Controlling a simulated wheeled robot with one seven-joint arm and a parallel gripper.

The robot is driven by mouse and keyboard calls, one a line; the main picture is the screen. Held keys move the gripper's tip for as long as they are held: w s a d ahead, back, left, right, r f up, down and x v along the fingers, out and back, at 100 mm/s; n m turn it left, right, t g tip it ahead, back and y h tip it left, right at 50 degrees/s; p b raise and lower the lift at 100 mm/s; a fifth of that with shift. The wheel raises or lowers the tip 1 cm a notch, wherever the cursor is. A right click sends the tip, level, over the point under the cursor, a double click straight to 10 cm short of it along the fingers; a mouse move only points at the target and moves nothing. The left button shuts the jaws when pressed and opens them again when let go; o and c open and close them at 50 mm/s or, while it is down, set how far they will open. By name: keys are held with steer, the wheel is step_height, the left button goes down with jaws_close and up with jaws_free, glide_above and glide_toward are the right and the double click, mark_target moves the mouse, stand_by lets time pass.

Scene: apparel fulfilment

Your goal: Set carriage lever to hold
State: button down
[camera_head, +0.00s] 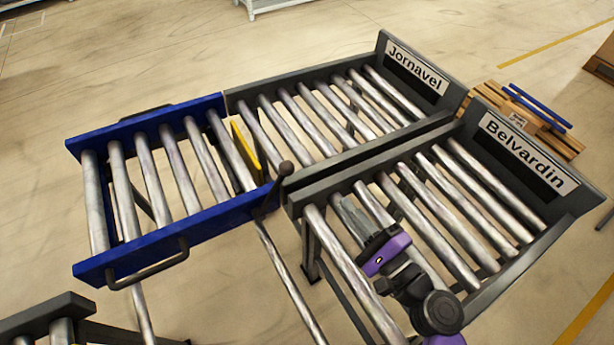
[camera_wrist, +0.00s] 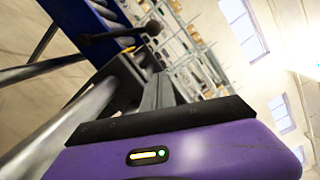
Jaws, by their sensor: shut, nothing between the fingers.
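The carriage (camera_head: 200,226) is a blue roller frame, lined up with the Jornavel lane. Its lever is a dark rod with a round knob (camera_head: 285,168), at the carriage's near right corner, tilted up and to the right. In the wrist view the lever knob (camera_wrist: 153,27) shows at the upper middle, beyond the fingers. My gripper (camera_head: 341,202) is shut and empty, over the near end of the Belvardin lane, to the right of the lever and apart from it. The grey fingers (camera_wrist: 165,92) also show in the wrist view. No marking for hold is legible.
The Jornavel lane (camera_head: 234,97) and Belvardin lane (camera_head: 296,205) are dark-framed roller conveyors side by side. A yellow plate (camera_head: 245,150) stands at the carriage's right end. A grey handle (camera_head: 150,275) sticks out from the carriage's near side. Another conveyor (camera_head: 40,317) is at lower left.

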steer(key=w+a+p, duration=0.1)
steer(key=w+a, duration=0.1)
steer(key=w+a+r+p, duration=0.1)
steer(key=w+a, duration=0.1)
steer(key=a, duration=0.1)
steer(key=w+a+p, duration=0.1)
steer(key=w+a, duration=0.1)
steer(key=a, duration=0.1)
steer(key=shift+w+a+r, duration=0.15)
steer(key=shift+w+r, duration=0.2)
steer(key=shift+w, duration=0.05)
steer(key=shift+s+a+r+p, duration=0.25)
steer(key=shift+a+p, duration=0.15)
steer(key=shift+a, duration=0.2)
steer(key=shift+r, duration=0.1)
